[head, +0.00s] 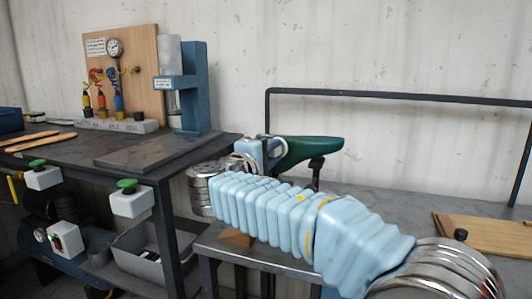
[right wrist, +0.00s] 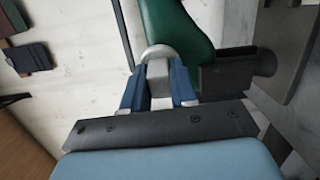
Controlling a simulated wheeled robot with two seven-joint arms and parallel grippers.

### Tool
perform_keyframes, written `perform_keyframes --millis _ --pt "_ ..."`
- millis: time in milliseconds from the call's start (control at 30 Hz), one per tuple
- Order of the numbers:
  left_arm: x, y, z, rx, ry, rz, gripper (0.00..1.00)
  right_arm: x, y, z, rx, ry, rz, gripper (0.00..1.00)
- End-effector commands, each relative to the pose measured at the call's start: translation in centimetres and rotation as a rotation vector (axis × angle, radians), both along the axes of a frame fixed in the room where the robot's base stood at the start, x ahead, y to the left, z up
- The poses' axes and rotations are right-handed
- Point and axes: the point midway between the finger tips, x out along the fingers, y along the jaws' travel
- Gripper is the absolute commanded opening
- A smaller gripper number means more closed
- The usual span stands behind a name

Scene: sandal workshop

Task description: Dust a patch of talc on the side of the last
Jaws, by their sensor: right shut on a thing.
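The green last (head: 312,148) is held on a dark stand (head: 317,167) above the grey bench. It also shows at the top of the right wrist view (right wrist: 178,28), its visible surface plain green. My right gripper (head: 268,144) is at the last's left end in the head view. In the right wrist view its two blue fingers (right wrist: 158,95) are shut on a pale grey talc applicator (right wrist: 157,70) with a rounded whitish end. That end overlaps the last's edge in the picture; I cannot tell whether they touch. My left gripper is not in view.
A dark table (head: 85,147) at left holds a gauge board (head: 136,70) and a blue press (head: 195,90). Green-topped buttons (head: 128,184) hang at its edge. A dark rail (head: 400,97) stands behind the grey bench (head: 400,195). A wooden board (head: 485,232) lies at right.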

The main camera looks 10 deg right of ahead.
Motion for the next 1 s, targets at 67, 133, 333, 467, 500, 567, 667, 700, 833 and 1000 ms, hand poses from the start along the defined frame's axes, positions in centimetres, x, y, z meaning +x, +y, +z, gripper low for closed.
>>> perform_keyframes --millis 67,133,333,467,500,567,667,700,833,1000 --pt "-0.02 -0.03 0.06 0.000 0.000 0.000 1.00 0.13 -0.11 0.01 0.000 0.000 0.000 0.03" --pt "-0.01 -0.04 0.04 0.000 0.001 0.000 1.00 0.16 -0.15 -0.01 0.000 0.000 0.000 0.03" --pt "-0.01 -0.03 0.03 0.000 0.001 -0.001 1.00 0.15 -0.14 -0.03 0.000 0.000 0.000 0.03" --pt "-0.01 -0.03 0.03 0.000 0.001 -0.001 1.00 0.15 -0.14 -0.03 -0.001 0.001 0.000 0.03" --pt "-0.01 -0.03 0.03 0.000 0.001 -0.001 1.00 0.15 -0.14 -0.03 -0.001 0.001 0.000 0.03" --pt "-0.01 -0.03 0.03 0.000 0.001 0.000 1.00 0.15 -0.14 -0.03 -0.001 0.001 0.000 0.03" --pt "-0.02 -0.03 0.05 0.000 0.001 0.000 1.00 0.24 -0.22 -0.03 -0.001 0.001 0.000 0.03" --pt "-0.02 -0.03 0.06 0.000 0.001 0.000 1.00 0.29 -0.27 -0.02 -0.001 0.001 0.000 0.03" --pt "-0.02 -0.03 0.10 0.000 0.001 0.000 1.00 0.49 -0.47 -0.03 -0.001 0.001 -0.001 0.03" --pt "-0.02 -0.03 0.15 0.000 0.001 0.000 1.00 0.74 -0.69 -0.03 -0.001 0.001 -0.001 0.03"
